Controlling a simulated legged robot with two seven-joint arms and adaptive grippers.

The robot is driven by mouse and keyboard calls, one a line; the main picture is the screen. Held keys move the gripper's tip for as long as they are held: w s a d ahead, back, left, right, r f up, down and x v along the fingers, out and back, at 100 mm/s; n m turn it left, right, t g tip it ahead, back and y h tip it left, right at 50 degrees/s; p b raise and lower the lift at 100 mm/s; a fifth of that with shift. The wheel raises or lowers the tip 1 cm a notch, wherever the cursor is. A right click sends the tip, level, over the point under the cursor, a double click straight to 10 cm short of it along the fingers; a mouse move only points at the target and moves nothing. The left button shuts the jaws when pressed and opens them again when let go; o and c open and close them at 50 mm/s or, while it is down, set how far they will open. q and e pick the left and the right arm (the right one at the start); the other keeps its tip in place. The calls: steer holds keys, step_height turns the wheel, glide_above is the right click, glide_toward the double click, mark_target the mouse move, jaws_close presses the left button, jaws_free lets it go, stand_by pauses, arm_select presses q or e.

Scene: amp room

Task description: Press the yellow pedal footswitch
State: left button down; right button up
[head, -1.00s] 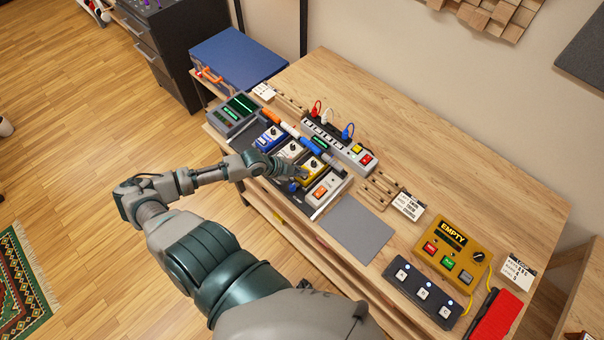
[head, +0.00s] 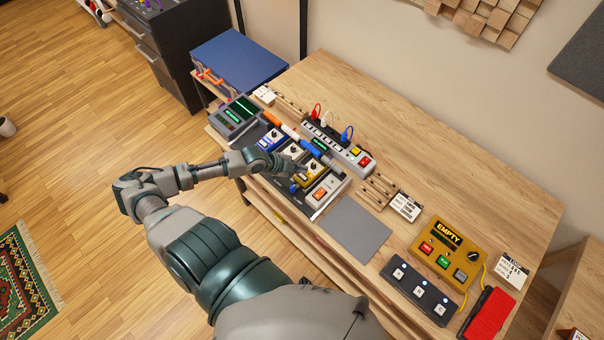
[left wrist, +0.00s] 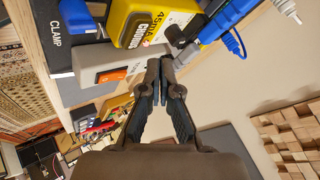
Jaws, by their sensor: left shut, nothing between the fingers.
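The yellow pedal footswitch (head: 306,178) sits in the row of pedals on the board, between a white pedal (head: 291,153) and a grey pedal with an orange switch (head: 325,189). My left gripper (head: 300,169) is over the yellow pedal, its fingers shut and empty, hiding part of it. In the left wrist view the shut fingertips (left wrist: 161,66) are close to the yellow pedal (left wrist: 136,24) and the grey pedal (left wrist: 110,67). I cannot tell whether they touch. My right gripper is not in view.
A blue pedal (head: 270,139) and a dark screened unit (head: 236,116) are left of the row. Behind lies a power strip (head: 338,148) with coloured plugs. To the right are a grey mat (head: 354,231), a yellow EMPTY box (head: 450,250) and a three-button footswitch (head: 420,290).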

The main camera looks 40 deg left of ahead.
mark_target(301, 177)
arm_select(q)
step_height(301, 177, up, 4)
steer(key=p, duration=0.2)
steer(key=shift+f+p, duration=0.25)
steer(key=shift+p, duration=0.1)
steer(key=shift+f, duration=0.1)
stand_by(0.3)
